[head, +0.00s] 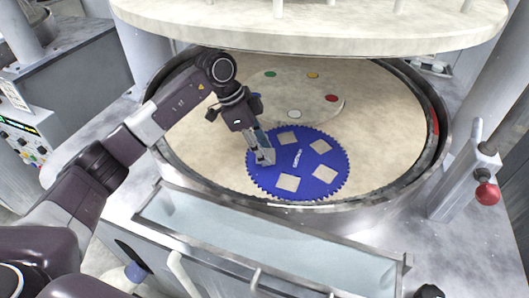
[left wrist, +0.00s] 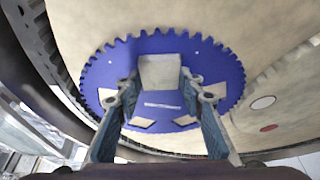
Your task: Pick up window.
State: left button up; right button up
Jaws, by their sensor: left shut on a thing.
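The blue toothed carrier disc (head: 302,160) lies flat on the beige platen, with several pale square patches in it. It fills the middle of the left wrist view (left wrist: 205,67). My left gripper (head: 262,157) reaches down over the disc's left side. In the left wrist view, its two fingers (left wrist: 158,87) are shut on the window (left wrist: 160,72), a pale square plate between the fingertips. Whether the window is clear of the disc I cannot tell. In the head view the fingers mostly hide it. My right gripper is not in view.
The round beige platen (head: 390,130) has a raised metal rim around it. A pale disc with coloured dots (head: 300,93) lies behind the carrier. The big upper plate (head: 320,25) hangs above. A red-knobbed lever (head: 487,192) stands at the right.

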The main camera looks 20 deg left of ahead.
pick_arm(q)
jog(key=shift+s+a+f, duration=0.1)
jog(key=shift+f, duration=0.1)
jog(key=shift+w+r+b, duration=0.2)
jog(key=shift+r+b, duration=0.3)
notch_tip(320, 180, up, 2)
jog(key=shift+w+b, duration=0.1)
jog(key=shift+b, duration=0.45)
jog(key=s+a+b, duration=0.1)
jog(key=a, duration=0.4)
jog(key=s+a+b, duration=0.2)
jog(key=a, duration=0.3)
jog(key=s+a+b, duration=0.2)
jog(key=a, duration=0.4)
jog(key=shift+a+r, duration=0.1)
jog(key=shift+r, duration=0.1)
jog(key=shift+s+a+b, duration=0.1)
jog(key=shift+a+b, duration=0.25)
jog(key=shift+a, duration=0.2)
jog(key=shift+r, duration=0.1)
